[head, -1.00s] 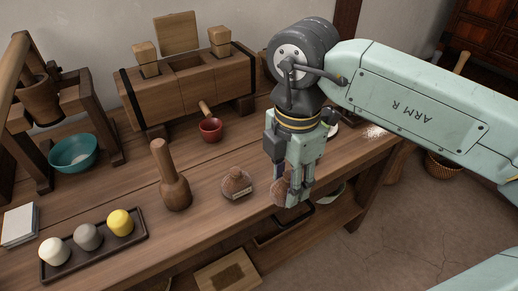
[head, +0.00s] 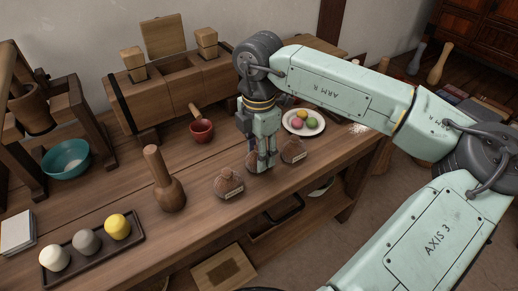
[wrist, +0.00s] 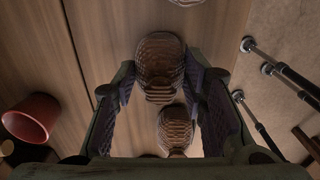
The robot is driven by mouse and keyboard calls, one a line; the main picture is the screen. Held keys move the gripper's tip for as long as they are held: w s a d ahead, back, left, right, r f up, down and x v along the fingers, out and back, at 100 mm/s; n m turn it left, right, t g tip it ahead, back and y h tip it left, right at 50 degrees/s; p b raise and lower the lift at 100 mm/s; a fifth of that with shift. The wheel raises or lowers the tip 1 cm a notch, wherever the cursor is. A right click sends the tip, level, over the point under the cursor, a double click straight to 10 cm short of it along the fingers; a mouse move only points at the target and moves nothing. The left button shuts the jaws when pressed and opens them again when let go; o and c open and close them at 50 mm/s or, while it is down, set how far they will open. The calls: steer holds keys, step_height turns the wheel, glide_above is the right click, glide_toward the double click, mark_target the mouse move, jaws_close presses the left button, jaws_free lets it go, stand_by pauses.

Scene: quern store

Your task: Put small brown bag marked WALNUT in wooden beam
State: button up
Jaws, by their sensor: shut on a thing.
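A small brown bag (head: 252,160) shows at my gripper (head: 262,168), partly hidden by the fingers. In the wrist view a bag (wrist: 160,62) sits between my fingertips, and my gripper is shut on it, low over the bench. I cannot read a WALNUT mark on it. Two similar brown bags with pale labels stand on the bench, one on the left (head: 228,183) and one on the right (head: 293,150); their lettering is too small to read. The heavy wooden beam (head: 180,100), with a recess in its top and wooden blocks standing in it, lies at the back, left of my gripper.
A red cup (head: 201,131) stands before the beam, and a wooden pestle (head: 165,182) left of the bags. A plate of coloured sweets (head: 303,121) is at the right. A dark tray (head: 138,238), a teal bowl (head: 66,160) and a wooden frame occupy the left.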

steer(key=shift+f, duration=0.15)
steer(key=o, duration=1.2)
